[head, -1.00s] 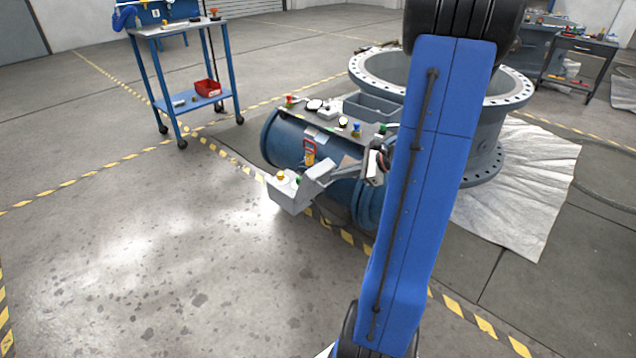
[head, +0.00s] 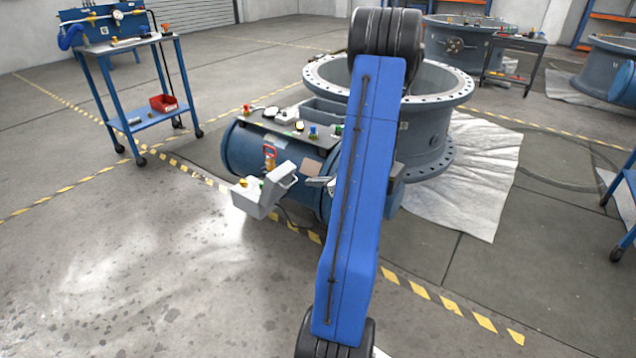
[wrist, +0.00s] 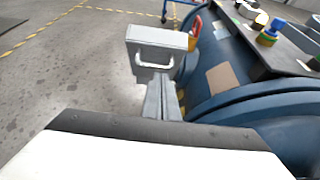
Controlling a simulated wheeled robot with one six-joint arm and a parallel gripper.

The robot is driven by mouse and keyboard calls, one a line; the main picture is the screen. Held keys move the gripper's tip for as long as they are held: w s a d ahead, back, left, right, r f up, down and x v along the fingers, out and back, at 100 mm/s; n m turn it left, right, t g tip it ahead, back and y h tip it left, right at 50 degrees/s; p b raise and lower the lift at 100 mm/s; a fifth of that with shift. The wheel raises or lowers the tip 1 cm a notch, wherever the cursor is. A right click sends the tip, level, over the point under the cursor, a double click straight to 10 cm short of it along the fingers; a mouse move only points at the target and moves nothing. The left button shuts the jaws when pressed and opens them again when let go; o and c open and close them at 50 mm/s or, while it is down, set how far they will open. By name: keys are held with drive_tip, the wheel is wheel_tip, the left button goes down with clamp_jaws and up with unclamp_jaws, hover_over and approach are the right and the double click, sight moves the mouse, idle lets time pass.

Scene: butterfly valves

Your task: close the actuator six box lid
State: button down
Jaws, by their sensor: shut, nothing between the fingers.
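The grey actuator box (head: 250,197) sits at the near side of the blue cylindrical actuator (head: 240,150), with a yellow and a green knob showing at its top. Its grey lid (head: 278,178) stands raised and tilted at the box's right side, with a loop handle on its outer face. In the wrist view the lid (wrist: 157,40) and its handle (wrist: 155,64) face me and hide most of the box. My gripper (wrist: 160,84) is shut and empty, just below the handle in that picture; I cannot tell whether it touches. In the head view my gripper (head: 312,182) is mostly hidden behind my blue arm.
A dark top plate (head: 285,127) with several fittings lies on the actuator, and a red-handled part (head: 269,156) hangs on its side. A large flanged ring (head: 430,130) stands behind on a white sheet (head: 470,200). A blue trolley (head: 140,122) is at left.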

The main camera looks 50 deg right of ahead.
sight(288, 175)
drive_tip(key=x, duration=0.4)
drive_tip(key=shift+w+f, duration=0.15)
drive_tip(key=shift+w, duration=0.2)
drive_tip(key=shift+w+a+r, duration=0.1)
drive_tip(key=shift+w+r, duration=0.15)
drive_tip(key=shift+w, duration=0.4)
drive_tip(key=shift+w+a+r, duration=0.1)
drive_tip(key=shift+w+r, duration=0.15)
drive_tip(key=shift+w, duration=0.35)
drive_tip(key=shift+w+r, duration=0.3)
drive_tip(key=shift+w, duration=0.35)
drive_tip(key=shift+w, duration=0.1)
